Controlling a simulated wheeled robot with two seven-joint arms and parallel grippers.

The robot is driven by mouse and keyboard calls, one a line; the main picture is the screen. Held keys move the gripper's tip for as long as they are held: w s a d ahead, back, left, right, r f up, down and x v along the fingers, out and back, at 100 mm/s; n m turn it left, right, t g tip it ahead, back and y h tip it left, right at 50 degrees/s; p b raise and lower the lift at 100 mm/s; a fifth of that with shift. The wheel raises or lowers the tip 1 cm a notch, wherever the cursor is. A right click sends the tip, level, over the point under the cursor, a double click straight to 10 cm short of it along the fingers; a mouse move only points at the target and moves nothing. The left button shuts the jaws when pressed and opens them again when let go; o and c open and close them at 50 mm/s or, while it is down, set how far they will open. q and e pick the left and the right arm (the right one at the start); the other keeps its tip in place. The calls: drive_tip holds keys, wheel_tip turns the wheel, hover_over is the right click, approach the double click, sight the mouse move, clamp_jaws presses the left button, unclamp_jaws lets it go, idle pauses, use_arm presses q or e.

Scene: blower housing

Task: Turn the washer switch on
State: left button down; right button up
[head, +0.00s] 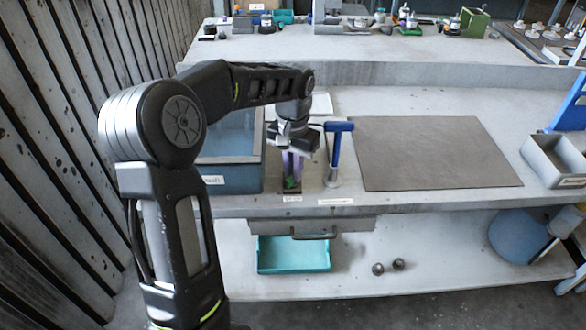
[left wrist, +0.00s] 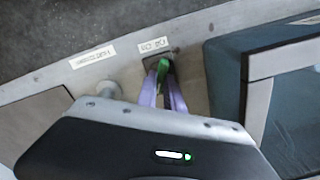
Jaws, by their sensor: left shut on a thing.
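The washer switch (head: 291,184) is a small green lever on a dark base plate at the front edge of the bench, just right of the blue washer tank (head: 228,177). In the left wrist view the green lever (left wrist: 163,66) shows between the purple fingertips, and the dark tank (left wrist: 285,110) stands at the right. My left gripper (head: 291,172) points down over the switch, shut on its green lever. The fingers partly hide the lever, so its exact on or off position cannot be told. My right gripper is out of view.
A blue T-handled tool (head: 338,140) stands close to the right of my left gripper. A dark mat (head: 435,153) lies farther right, bare. A grey bin (head: 556,160) is at the right end. A teal tray (head: 293,255) sits on the lower shelf.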

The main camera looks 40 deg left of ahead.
use_arm(q)
drive_tip(key=shift+f, duration=0.1)
idle(0.3)
drive_tip(key=c, duration=1.5)
unclamp_jaws()
drive_tip(key=shift+o, duration=0.2)
wheel_tip(320, 180, up, 8)
drive_tip(key=shift+f, duration=0.1)
